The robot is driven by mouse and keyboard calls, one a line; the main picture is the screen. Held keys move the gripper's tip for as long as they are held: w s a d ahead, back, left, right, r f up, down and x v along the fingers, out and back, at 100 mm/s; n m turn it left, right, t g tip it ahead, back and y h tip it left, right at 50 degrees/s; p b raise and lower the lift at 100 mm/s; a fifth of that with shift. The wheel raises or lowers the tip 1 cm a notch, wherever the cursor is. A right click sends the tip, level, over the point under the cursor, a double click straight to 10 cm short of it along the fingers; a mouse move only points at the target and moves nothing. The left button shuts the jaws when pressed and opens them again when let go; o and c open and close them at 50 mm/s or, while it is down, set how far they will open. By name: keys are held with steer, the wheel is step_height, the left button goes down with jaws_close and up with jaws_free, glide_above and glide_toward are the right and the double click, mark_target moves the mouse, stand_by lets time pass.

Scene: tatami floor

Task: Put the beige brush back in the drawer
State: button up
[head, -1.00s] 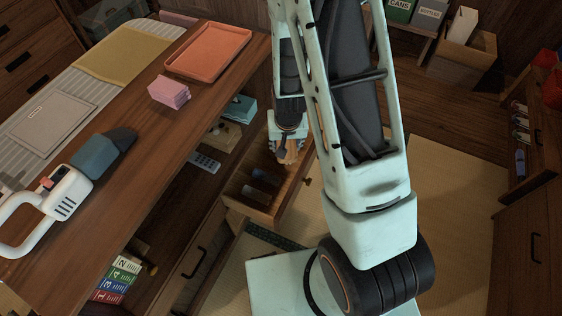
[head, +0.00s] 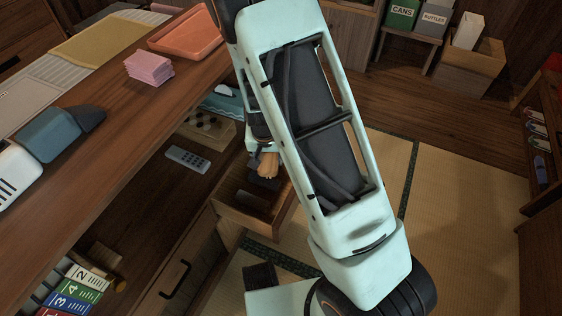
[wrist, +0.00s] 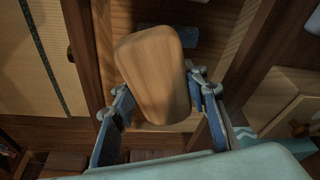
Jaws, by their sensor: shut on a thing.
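The beige brush (head: 268,166) is in my gripper (head: 262,155). In the wrist view the brush (wrist: 155,75) is a rounded, wood-coloured block between the two blue-grey fingers of my gripper (wrist: 160,110). Its bristles cannot be made out. The open drawer (head: 243,219) is a wooden box pulled out from the cabinet below the counter. My gripper and the brush are above its far part. In the wrist view the drawer wall (wrist: 86,45) runs beside the brush, and part of the drawer's inside is hidden behind the brush.
Dark items (head: 253,200) lie in the drawer, and a bluish item (wrist: 187,37) shows in the wrist view. A grey remote (head: 187,159) lies on the shelf left of the drawer. The counter (head: 120,110) edge runs above. Tatami floor (head: 450,220) is clear at right.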

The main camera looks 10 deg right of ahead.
steer(key=w+d+f+b, duration=0.1)
steer(key=w+d+f, duration=0.1)
steer(key=w+f, duration=0.1)
steer(key=w+d+f+b, duration=0.2)
steer(key=w+f, duration=0.1)
steer(key=w, duration=0.2)
steer(key=w+d+f+b, duration=0.1)
steer(key=w+f, duration=0.2)
steer(key=w, duration=0.1)
steer(key=shift+d+f+b, duration=0.1)
steer(key=shift+d+b, duration=0.3)
steer(key=shift+f, duration=0.2)
steer(key=shift+b+x, duration=0.95)
steer(key=shift+x, duration=0.8)
steer(key=shift+s+d+f, duration=0.1)
steer(key=shift+s+f, duration=0.05)
steer(key=o, duration=0.7)
steer(key=shift+f, duration=0.1)
steer(key=shift+c, duration=0.2)
steer(key=o, duration=0.4)
steer(key=shift+o, duration=0.2)
